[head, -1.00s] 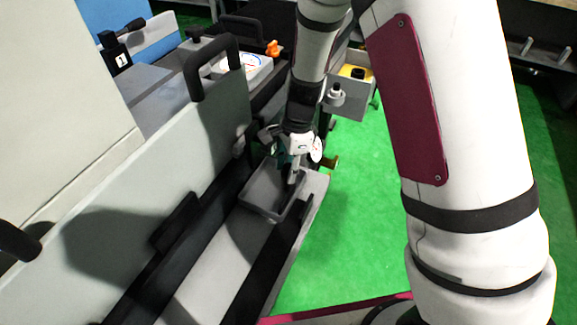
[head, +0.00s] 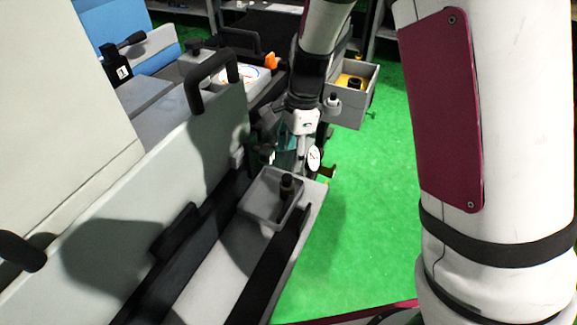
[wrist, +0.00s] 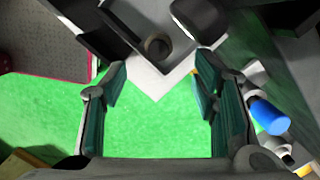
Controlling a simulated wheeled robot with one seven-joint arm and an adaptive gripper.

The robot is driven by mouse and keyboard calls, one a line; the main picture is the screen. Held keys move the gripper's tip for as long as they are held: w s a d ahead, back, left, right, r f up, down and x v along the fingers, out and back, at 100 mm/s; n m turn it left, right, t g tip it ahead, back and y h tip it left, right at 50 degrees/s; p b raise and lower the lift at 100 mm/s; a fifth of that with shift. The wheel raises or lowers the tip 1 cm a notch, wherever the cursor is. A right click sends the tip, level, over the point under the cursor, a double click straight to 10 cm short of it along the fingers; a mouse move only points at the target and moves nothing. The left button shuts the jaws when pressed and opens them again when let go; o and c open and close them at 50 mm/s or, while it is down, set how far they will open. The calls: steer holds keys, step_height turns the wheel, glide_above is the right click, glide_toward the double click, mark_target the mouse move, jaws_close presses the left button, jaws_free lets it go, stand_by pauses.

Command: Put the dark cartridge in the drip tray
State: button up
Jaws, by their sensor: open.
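The drip tray (head: 258,210) is a shallow grey square tray on the machine's bed. The dark cartridge (head: 287,184) stands upright inside it, towards its far right side, with a brownish round top. In the wrist view the cartridge (wrist: 157,47) shows as a dark ring inside the tray (wrist: 122,50). My gripper (head: 291,157) is just beyond the tray's far edge, apart from the cartridge. In the wrist view my gripper (wrist: 160,78) has its teal fingers spread wide with nothing between them.
A grey guard with a black handle (head: 212,70) stands left of the tray. A grey box (head: 348,108) with a yellow inside and a black cylinder is beyond my gripper. Green floor (head: 365,210) lies open on the right. A blue-capped object (wrist: 268,116) is right of my fingers in the wrist view.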

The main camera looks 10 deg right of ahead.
steer(key=shift+d+r, duration=0.15)
steer(key=shift+r, duration=0.75)
steer(key=shift+d+r, duration=0.15)
steer(key=shift+r, duration=0.75)
steer(key=s+d+r+n+t, duration=0.1)
steer(key=s+d+r+n, duration=0.2)
steer(key=s+r+n, duration=0.45)
steer(key=s+d+r+n+t, duration=0.1)
steer(key=s+d+r+n, duration=0.3)
steer(key=s+r, duration=0.55)
steer(key=s+d+f+n+t+h, duration=0.1)
steer(key=s+d+n, duration=0.2)
steer(key=s, duration=0.7)
steer(key=shift+s+n+t+h, duration=0.3)
steer(key=shift+n+h, duration=0.1)
steer(key=shift+n, duration=0.25)
steer(key=shift+f, duration=0.1)
steer(key=shift+t, duration=0.5)
step_height(320, 180, up, 5)
steer(key=p, duration=0.4)
